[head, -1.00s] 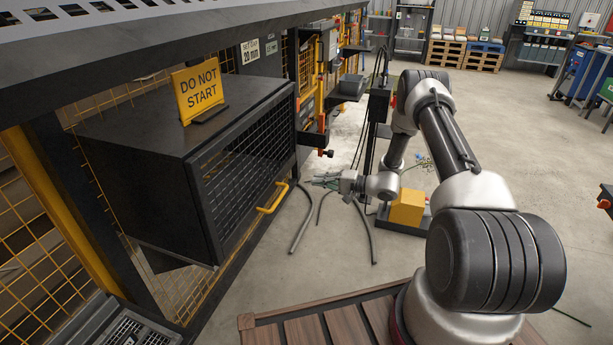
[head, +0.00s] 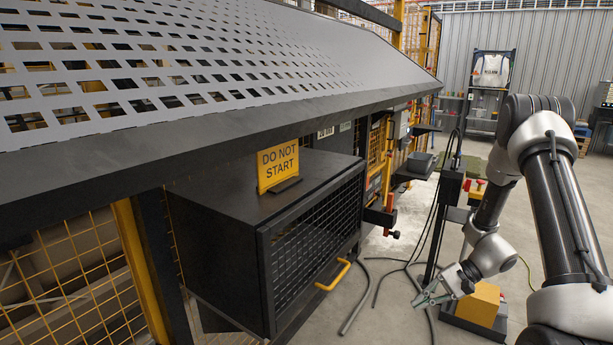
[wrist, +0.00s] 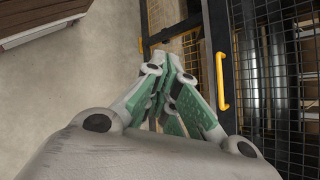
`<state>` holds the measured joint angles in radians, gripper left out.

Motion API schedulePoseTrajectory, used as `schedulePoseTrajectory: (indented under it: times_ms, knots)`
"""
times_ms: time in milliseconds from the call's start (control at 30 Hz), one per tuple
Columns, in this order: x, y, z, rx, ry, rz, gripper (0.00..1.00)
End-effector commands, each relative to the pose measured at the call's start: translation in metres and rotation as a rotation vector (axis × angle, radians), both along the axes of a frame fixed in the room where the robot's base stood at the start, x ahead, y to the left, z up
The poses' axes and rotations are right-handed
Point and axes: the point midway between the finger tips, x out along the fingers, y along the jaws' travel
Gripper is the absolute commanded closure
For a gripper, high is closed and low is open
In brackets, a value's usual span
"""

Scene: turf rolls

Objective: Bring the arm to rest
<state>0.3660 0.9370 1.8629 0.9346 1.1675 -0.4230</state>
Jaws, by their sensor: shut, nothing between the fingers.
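My gripper (head: 432,292) is at the lower right of the head view, at the end of my grey-and-black arm. It hangs in the open air to the right of the black mesh-fronted cabinet, apart from it. In the wrist view my gripper (wrist: 172,75) shows its green-padded fingers drawn together with nothing between them. The cabinet's yellow handle (wrist: 221,82) shows to the right of the fingers there.
The black cabinet (head: 215,235) carries a yellow "DO NOT START" sign (head: 278,166). A perforated grey canopy (head: 250,50) slopes above it. A yellow block (head: 478,303) stands close behind my gripper. Dark hoses (head: 355,312) lie on the floor. Yellow mesh fencing (head: 75,275) is at left.

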Motion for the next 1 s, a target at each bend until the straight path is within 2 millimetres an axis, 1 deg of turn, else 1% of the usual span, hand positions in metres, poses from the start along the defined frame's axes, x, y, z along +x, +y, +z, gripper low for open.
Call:
schedulePoseTrajectory:
  times_ms: [33, 200, 400, 500, 700, 767, 900, 1000]
  knots:
    - [-0.011, -0.004, 0.022, -0.051, 0.006, 0.043, 1.0]
    - [-0.057, -0.027, 0.091, -0.262, 0.014, 0.189, 1.0]
    - [-0.102, -0.051, 0.165, -0.507, -0.065, 0.319, 1.0]
    - [-0.123, -0.06, 0.197, -0.621, -0.131, 0.37, 1.0]
    - [-0.162, -0.073, 0.254, -0.823, -0.312, 0.456, 1.0]
    - [-0.172, -0.075, 0.268, -0.873, -0.379, 0.481, 1.0]
    - [-0.195, -0.074, 0.297, -0.963, -0.53, 0.509, 1.0]
    - [-0.204, -0.067, 0.314, -0.995, -0.631, 0.496, 1.0]
